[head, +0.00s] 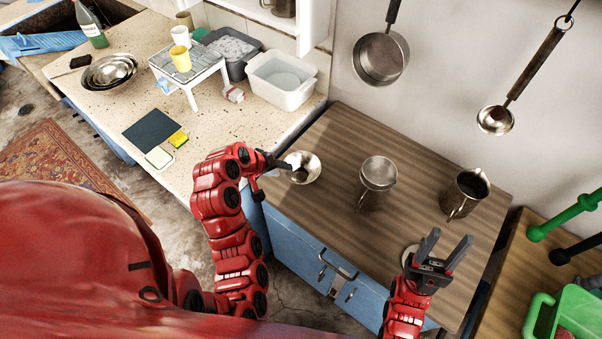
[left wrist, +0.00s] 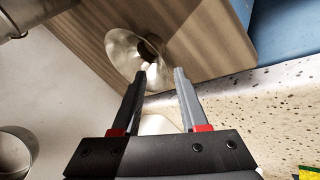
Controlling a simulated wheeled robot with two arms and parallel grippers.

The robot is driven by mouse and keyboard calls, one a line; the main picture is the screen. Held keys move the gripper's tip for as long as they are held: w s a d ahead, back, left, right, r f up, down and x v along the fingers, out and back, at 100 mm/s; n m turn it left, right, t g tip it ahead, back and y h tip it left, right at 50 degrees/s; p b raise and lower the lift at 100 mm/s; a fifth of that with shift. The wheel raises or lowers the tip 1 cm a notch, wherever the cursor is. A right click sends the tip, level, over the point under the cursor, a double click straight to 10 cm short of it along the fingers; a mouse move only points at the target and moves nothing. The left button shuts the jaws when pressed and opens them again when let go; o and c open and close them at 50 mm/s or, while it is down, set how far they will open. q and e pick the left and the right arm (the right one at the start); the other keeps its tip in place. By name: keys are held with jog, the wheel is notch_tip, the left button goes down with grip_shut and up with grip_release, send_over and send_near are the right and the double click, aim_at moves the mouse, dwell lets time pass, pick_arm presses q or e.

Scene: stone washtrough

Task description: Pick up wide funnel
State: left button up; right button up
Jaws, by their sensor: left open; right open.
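The wide funnel (head: 304,165) is a shiny metal cone on the left part of the brown wooden cabinet top, near the speckled counter. In the left wrist view the funnel (left wrist: 124,52) shows its flared mouth and dark centre just beyond the fingertips. My left gripper (head: 284,166) is open at the funnel's left side. In the left wrist view its fingers (left wrist: 166,70) are apart with nothing held between them; I cannot tell whether one touches the rim. My right gripper (head: 447,243) is open and empty over the front right of the cabinet top.
A metal cup (head: 378,173) and a metal jug (head: 467,193) stand right of the funnel on the wooden top (head: 330,215). A pan (head: 380,59) and a ladle (head: 495,120) hang above. The speckled counter holds a white tub (head: 281,80) and a small stand (head: 190,72).

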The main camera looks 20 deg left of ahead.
aim_at(287, 173)
pick_arm(q)
jog(key=p+x, duration=0.2)
jog(key=x, duration=0.1)
jog(key=shift+s+d+f, duration=0.15)
jog(key=shift+s, duration=0.1)
jog(key=shift+x, duration=0.8)
jog(key=c, duration=0.6)
grip_shut()
jog(key=shift+s+f, duration=0.1)
jog(key=shift+s, duration=0.05)
